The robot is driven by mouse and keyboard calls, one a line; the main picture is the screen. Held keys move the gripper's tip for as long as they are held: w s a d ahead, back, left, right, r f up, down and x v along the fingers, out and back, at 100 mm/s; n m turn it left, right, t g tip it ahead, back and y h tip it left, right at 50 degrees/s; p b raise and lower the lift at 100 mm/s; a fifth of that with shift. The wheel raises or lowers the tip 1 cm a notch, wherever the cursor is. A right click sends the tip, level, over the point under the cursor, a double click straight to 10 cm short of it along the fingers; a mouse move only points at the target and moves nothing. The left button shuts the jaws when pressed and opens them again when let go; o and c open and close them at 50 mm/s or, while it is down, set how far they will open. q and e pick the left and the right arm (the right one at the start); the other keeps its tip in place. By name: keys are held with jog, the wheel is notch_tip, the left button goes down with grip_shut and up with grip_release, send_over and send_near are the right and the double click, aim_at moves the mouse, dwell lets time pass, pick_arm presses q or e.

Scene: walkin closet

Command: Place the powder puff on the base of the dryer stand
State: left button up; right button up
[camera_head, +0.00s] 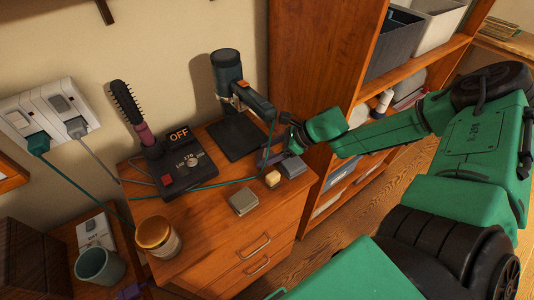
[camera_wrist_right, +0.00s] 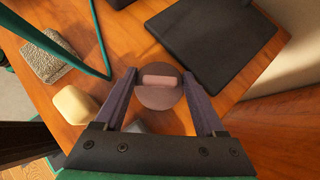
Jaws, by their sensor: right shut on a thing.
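The powder puff (camera_wrist_right: 160,90) is a round mauve disc with a pinkish strap, seen in the right wrist view between the two purple fingers. My right gripper (camera_head: 272,152) is shut on it, above the wooden cabinet top. In the head view the puff is hard to make out. The dryer stand's base (camera_head: 235,139) is a flat black plate towards the back of the cabinet; it also shows at upper right in the wrist view (camera_wrist_right: 212,42). The gripper is in front of the plate. A purple tip, apparently of my left gripper (camera_head: 130,291), shows at the bottom edge.
A dark hair dryer (camera_head: 228,68) stands over the plate, its teal cord nearby. A grey block (camera_head: 243,202), cream block (camera_head: 272,179) and blue-grey block (camera_head: 293,167) lie near the front. A shelf unit (camera_head: 320,60) stands right.

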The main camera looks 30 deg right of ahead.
jog(key=shift+s+f, duration=0.1)
jog(key=shift+f, duration=0.05)
jog(key=o, duration=1)
